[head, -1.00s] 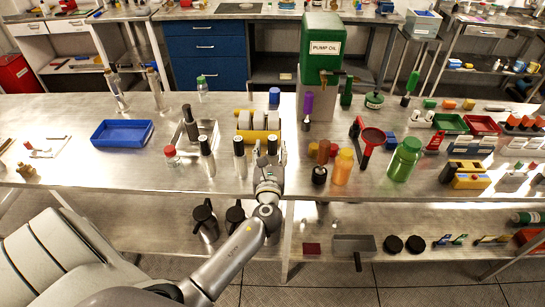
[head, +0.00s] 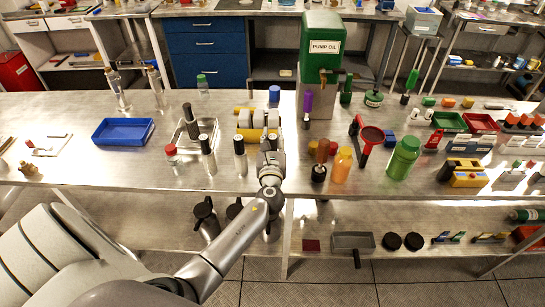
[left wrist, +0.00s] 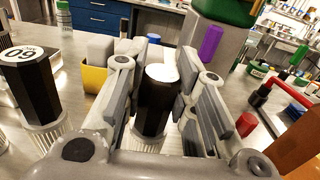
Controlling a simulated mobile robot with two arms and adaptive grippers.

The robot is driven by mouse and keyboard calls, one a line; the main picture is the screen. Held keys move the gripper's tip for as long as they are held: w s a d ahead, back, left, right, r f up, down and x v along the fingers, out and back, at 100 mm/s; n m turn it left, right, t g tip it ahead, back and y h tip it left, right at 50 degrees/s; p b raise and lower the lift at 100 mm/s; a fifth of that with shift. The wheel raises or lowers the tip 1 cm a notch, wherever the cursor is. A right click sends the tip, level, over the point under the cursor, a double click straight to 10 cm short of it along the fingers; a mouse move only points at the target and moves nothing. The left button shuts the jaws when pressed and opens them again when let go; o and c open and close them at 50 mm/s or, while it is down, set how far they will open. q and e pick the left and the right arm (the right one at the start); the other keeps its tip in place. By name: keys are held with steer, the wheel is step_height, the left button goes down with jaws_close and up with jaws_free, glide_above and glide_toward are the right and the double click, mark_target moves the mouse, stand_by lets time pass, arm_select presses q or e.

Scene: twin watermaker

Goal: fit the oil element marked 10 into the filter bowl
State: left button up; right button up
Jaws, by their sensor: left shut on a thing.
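Dark-topped elements with pale pleated lower bodies stand in a row on the bench. Two show left of my gripper in the head view, a left one (head: 208,155) and a middle one (head: 239,155). My left gripper (head: 270,152) is at the right-hand one and shut on it. In the left wrist view, this held element (left wrist: 158,100) stands between the two fingers (left wrist: 155,92). Its white top is too bright to read. The neighbouring element (left wrist: 30,80) carries a printed number, seen upside down. I cannot pick out the filter bowl for certain. My right gripper is out of view.
A yellow holder with grey blocks (head: 245,133) stands just behind the gripper. Left are a metal tray (head: 208,128), a red-capped jar (head: 171,155) and a blue bin (head: 123,131). Right are an orange bottle (head: 342,165) and the green pump oil tank (head: 320,45).

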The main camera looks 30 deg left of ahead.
arm_select(q)
jaws_close()
steer(key=shift+r, duration=0.45)
step_height(320, 180, up, 2)
steer(key=shift+r, duration=0.2)
steer(key=s+r, duration=0.9)
steer(key=s, duration=0.5)
steer(key=shift+r+p, duration=0.3)
steer(key=shift+r, duration=0.1)
steer(key=shift+d, duration=0.1)
